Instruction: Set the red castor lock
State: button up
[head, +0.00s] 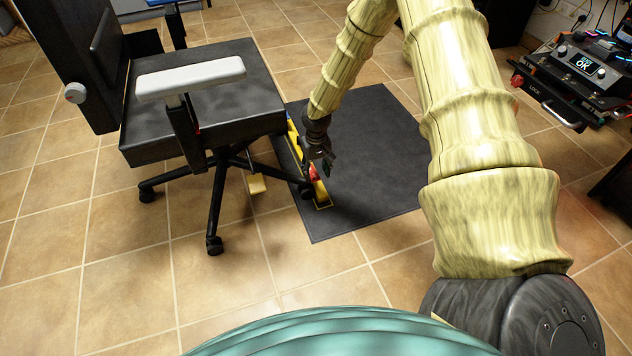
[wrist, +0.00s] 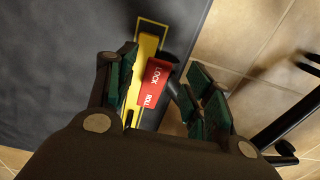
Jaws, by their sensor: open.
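The red castor lock (wrist: 154,88) is a red lever marked LOCK and ROLL, set on a yellow base (wrist: 144,52) in the wrist view. In the head view the red lever (head: 313,173) shows as a small patch beside a chair castor. My gripper (wrist: 160,88) is open, with green-padded fingers on either side of the red lever in the picture. I cannot tell whether a finger touches it. In the head view my gripper (head: 321,158) points down at the lock.
A black office chair (head: 205,100) with a grey armrest stands to the left, its castors on the tiles and near the mat. The dark mat (head: 375,150) is mostly clear to the right. A black device cart (head: 580,75) stands at the far right.

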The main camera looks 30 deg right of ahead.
aim_at(316, 179)
jog(key=shift+f+b, duration=0.7)
jog(key=shift+f, duration=1.05)
jog(key=c, duration=1)
